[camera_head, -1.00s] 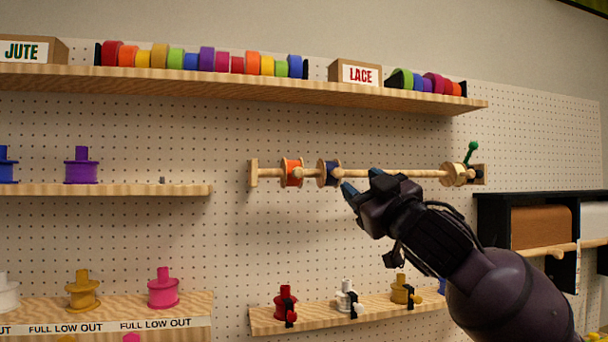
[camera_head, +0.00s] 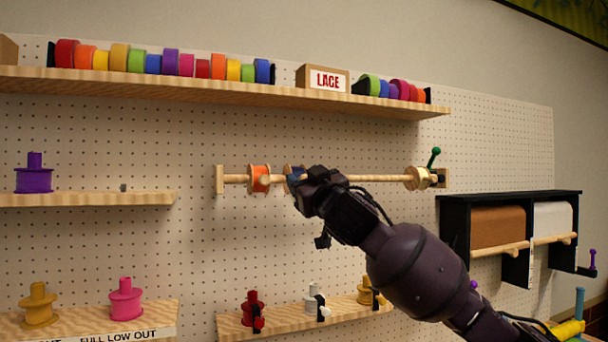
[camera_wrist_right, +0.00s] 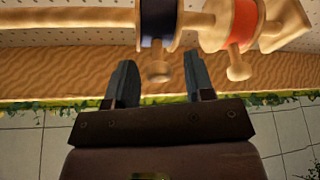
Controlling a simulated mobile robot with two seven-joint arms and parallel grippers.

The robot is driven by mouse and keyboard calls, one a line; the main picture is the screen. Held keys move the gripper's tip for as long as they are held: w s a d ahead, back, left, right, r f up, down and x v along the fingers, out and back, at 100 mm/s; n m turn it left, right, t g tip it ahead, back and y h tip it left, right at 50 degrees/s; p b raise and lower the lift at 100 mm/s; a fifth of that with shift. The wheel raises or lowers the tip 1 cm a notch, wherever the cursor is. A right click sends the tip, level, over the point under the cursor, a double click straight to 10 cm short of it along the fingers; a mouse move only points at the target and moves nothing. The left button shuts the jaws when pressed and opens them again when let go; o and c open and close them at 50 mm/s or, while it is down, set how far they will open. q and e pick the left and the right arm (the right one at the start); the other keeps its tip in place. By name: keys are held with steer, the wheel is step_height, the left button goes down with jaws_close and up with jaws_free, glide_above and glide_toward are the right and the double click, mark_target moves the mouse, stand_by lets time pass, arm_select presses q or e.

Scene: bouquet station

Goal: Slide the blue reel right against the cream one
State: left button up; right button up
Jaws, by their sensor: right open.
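The blue reel (camera_head: 288,169) sits on a wooden rod near its left end, partly hidden behind my right gripper (camera_head: 296,182). The cream reel (camera_head: 417,178) is at the rod's right end, with a long bare stretch of rod between them. In the right wrist view the blue reel (camera_wrist_right: 158,22) is at the top, and its small wooden knob (camera_wrist_right: 158,72) shows between the two fingertips of my open right gripper (camera_wrist_right: 161,82). I cannot tell whether the fingers touch it. My left gripper is out of view.
An orange reel (camera_head: 259,178) sits on the rod just left of the blue one. A green-knobbed lever (camera_head: 434,157) stands by the cream reel. A shelf of ribbon rolls (camera_head: 220,92) runs above and a shelf with small spools (camera_head: 300,315) below.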

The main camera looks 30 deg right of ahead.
steer(key=shift+w+d+r, duration=0.1)
steer(key=shift+w+r, duration=0.05)
steer(key=shift+w, duration=0.2)
